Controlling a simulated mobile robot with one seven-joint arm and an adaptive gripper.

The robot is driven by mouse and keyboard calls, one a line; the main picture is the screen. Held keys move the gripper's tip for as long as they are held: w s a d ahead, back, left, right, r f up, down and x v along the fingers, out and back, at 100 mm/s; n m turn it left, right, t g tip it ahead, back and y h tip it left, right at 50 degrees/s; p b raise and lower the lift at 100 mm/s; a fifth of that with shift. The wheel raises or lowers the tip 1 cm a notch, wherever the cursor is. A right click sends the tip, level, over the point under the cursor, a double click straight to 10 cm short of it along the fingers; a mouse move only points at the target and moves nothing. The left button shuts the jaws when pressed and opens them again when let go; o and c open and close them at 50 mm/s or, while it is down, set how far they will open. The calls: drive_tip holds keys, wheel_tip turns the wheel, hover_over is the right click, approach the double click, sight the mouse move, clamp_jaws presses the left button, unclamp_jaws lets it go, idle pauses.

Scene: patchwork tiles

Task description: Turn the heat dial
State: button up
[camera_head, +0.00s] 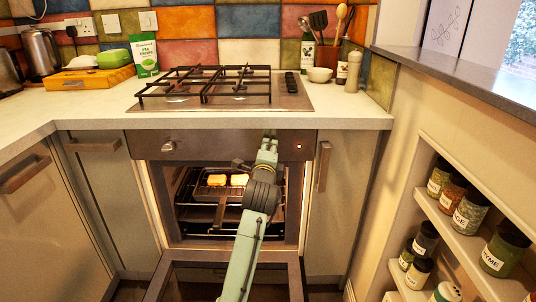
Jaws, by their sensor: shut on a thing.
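The oven (235,144) has a dark control panel under the worktop. A round dial (168,147) shows at the panel's left, and a small light (299,147) glows at its right. My gripper (268,143) is at the panel, right of its middle, shut on what appears to be the heat dial. The gripper hides that dial, so its setting cannot be seen.
The oven door (180,285) is open and lowered. A rack inside holds pale food pieces (217,180). A gas hob (215,88) sits above. A jar shelf (465,238) stands at the right, and a cabinet handle (323,167) sticks out beside the oven.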

drive_tip(key=shift+d+r+m+y+b, duration=0.1)
drive_tip(key=shift+m+y+b, duration=0.35)
drive_tip(key=shift+m, duration=2.75)
drive_tip(key=o, duration=1.2)
drive_tip(key=shift+c, duration=0.2)
drive_tip(key=shift+s, duration=0.1)
drive_tip(key=s+r, duration=0.1)
drive_tip(key=s, duration=1)
drive_tip(key=shift+s, duration=0.4)
drive_tip(key=shift+r, duration=0.1)
